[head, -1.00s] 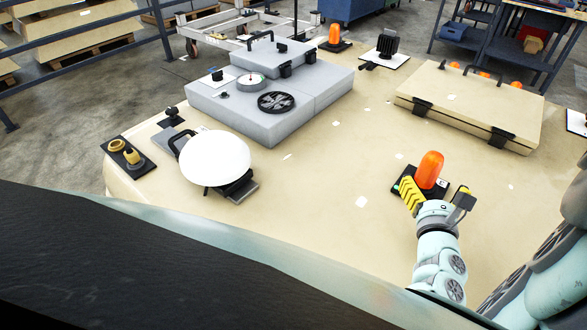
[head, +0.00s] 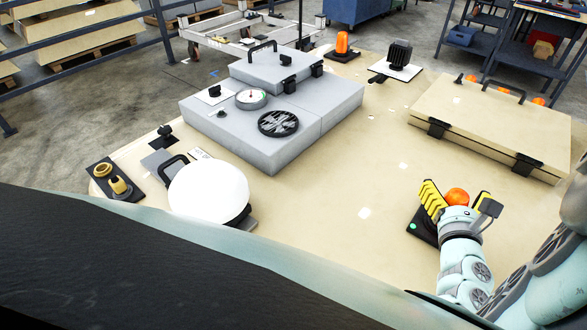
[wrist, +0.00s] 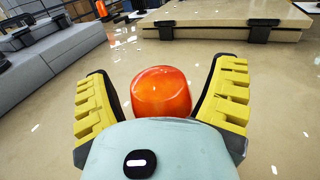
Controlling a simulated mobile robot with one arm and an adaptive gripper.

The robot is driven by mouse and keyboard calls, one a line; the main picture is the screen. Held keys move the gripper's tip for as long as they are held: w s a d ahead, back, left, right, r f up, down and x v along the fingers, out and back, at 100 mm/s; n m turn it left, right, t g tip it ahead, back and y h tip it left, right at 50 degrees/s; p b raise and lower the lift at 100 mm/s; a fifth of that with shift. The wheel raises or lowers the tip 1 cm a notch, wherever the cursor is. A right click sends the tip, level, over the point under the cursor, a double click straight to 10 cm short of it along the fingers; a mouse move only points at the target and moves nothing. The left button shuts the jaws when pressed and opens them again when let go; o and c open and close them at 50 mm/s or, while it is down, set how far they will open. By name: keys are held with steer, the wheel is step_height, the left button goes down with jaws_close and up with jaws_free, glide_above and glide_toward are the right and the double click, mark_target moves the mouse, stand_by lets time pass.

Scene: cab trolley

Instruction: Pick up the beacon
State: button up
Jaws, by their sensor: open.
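The beacon (head: 457,196) is an orange dome on a dark square base (head: 420,228) on the tan table, at the right in the head view. In the wrist view the orange dome (wrist: 161,91) sits between the two yellow ridged fingers, with a visible gap on each side. My gripper (head: 455,194) is open and around the dome, apart from it as far as I can see. Its palm hides the lower part of the beacon in the wrist view. A second orange beacon (head: 342,42) stands on a dark base at the table's far edge.
A grey stepped box (head: 290,128) with a black handwheel stands in the middle left. A tan lidded case (head: 490,125) lies behind my gripper. A white dome (head: 208,190) stands at the front left. The table between them is mostly clear.

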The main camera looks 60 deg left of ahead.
steer(key=shift+s, duration=0.1)
steer(key=shift+c, duration=0.4)
steer(key=shift+d, duration=0.1)
jaws_close()
stand_by(0.3)
